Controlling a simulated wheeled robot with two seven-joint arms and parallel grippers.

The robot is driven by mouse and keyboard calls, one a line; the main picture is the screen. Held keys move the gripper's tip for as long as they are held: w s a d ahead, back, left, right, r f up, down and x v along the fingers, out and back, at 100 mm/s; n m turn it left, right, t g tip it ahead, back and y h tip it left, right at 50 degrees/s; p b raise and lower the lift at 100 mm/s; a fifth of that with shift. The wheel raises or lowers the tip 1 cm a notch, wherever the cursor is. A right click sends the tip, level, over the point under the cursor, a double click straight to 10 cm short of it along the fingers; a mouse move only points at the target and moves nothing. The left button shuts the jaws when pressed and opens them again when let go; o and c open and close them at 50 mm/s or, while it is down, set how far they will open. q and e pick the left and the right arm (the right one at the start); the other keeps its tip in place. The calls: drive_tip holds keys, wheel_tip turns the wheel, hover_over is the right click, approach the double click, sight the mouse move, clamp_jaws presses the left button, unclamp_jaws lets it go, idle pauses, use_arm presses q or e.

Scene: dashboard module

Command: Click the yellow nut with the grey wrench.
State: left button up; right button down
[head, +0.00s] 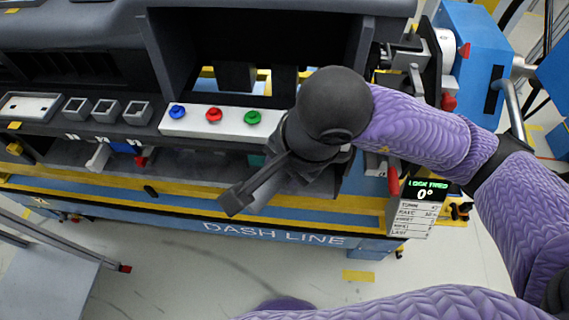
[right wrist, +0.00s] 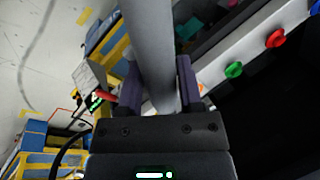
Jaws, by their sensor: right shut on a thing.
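My right gripper (head: 288,152) reaches over the front of the dashboard module from the right. It is shut on the grey wrench (head: 240,197), whose bar slants down and left over the yellow front edge. In the right wrist view the wrench's grey shaft (right wrist: 150,45) runs up between the two fingers of my right gripper (right wrist: 160,90). A small yellow piece (head: 15,148) sits at the far left of the module, well apart from the wrench; I cannot tell if it is the yellow nut. My left gripper is out of view.
A white panel (head: 195,122) with blue, red and green knobs lies just left of my right gripper. A display box (head: 413,215) reading 0° stands to the right, with a red handle (head: 393,180) beside it. The floor in front is mostly open.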

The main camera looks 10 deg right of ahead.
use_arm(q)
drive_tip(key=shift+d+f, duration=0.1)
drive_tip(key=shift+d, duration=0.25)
use_arm(e)
drive_tip(key=shift+w, duration=0.1)
use_arm(q)
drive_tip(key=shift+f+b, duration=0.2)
drive_tip(key=shift+b, duration=0.1)
use_arm(e)
drive_tip(key=shift+w+a+m, duration=0.15)
drive_tip(key=shift+a+m, duration=0.05)
drive_tip(key=shift+m, duration=0.1)
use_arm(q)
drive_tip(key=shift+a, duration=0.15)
use_arm(e)
drive_tip(key=shift+s+d+f, duration=0.1)
drive_tip(key=shift+s+d, duration=0.1)
drive_tip(key=shift+s+d+n+b, duration=0.15)
drive_tip(key=shift+n+b, duration=0.2)
drive_tip(key=shift+n, duration=0.05)
drive_tip(key=shift+r+p, duration=1.45)
drive_tip(key=shift+r, duration=1.65)
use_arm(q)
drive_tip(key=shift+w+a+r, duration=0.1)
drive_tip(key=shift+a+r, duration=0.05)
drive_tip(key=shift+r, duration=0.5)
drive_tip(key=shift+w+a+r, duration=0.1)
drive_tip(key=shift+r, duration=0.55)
